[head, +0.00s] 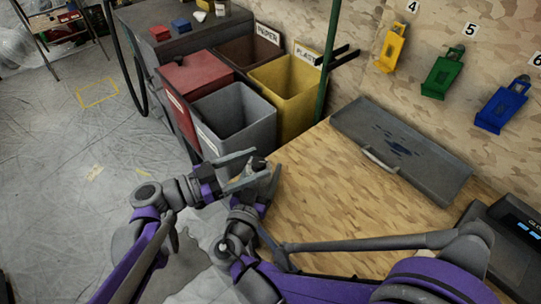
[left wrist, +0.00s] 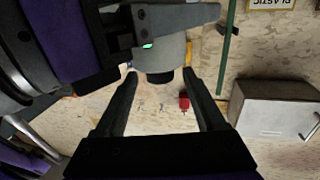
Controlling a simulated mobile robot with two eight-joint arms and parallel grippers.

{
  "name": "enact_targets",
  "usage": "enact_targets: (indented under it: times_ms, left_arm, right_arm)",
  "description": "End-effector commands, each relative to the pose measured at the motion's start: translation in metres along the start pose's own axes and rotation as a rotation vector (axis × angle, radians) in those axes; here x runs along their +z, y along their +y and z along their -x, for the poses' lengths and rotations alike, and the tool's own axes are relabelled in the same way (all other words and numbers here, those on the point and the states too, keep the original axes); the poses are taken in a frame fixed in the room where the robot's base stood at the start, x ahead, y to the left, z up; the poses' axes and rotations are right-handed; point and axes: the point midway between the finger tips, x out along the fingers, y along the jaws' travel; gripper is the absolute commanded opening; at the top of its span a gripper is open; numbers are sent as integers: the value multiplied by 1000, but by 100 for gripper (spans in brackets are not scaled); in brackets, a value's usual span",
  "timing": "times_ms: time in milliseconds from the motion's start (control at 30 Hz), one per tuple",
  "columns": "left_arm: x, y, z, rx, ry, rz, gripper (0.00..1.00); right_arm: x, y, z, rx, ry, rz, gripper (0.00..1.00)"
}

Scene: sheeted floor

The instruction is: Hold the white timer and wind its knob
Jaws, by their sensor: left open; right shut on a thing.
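The white timer (left wrist: 170,54) is a pale cylinder with a black knob (left wrist: 160,77) on its end, in the upper middle of the left wrist view. My right gripper (left wrist: 180,22) is shut on the timer's body; one of its fingers crosses the top of that view. My left gripper (left wrist: 162,84) is open, with its two dark fingers on either side of the knob and a gap on each side. In the head view, my left gripper (head: 250,168) and right gripper (head: 263,178) meet in mid-air near the wooden table's corner. There the timer is mostly hidden between the fingers.
Grey (head: 228,112), yellow (head: 282,90) and red (head: 190,80) bins stand behind the grippers. Coloured holders hang on the wall (head: 442,72). Open floor lies left.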

Motion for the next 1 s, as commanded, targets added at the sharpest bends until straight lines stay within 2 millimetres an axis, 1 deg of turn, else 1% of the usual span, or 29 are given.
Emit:
enact_targets:
  times_ms: [33, 100, 200, 300, 433, 667, 767, 800, 867, 1000]
  left_arm:
    - [0, 1, -11, 5, 1, 1, 72]
    - [0, 1, -23, 4, 1, 1, 72]
    - [0, 0, -36, 3, 0, 1, 72]
    - [0, 0, -44, 2, 0, 1, 72]
    - [0, 0, -49, 1, 0, 1, 72]
    - [0, 0, -49, 0, 0, 1, 72]
    - [0, 0, -49, 0, 0, 2, 56]
    - [0, 0, -49, 0, 0, 2, 48]
    - [0, 0, -49, 0, 0, 2, 38]
    - [0, 0, -49, 0, 0, 2, 12]
  right_arm:
    - [0, 0, 0, 0, 0, 0, 10]
    - [0, 0, 0, 0, 0, 0, 10]
    - [0, 0, 0, 0, 0, 0, 10]
    - [0, 0, 0, 0, 0, 0, 10]
    - [0, 0, 0, 0, 0, 0, 10]
    - [0, 0, 0, 0, 0, 0, 10]
    - [0, 0, 0, 0, 0, 0, 10]
    - [0, 0, 0, 0, 0, 0, 10]
    - [0, 0, 0, 0, 0, 0, 10]
    - [0, 0, 0, 0, 0, 0, 10]
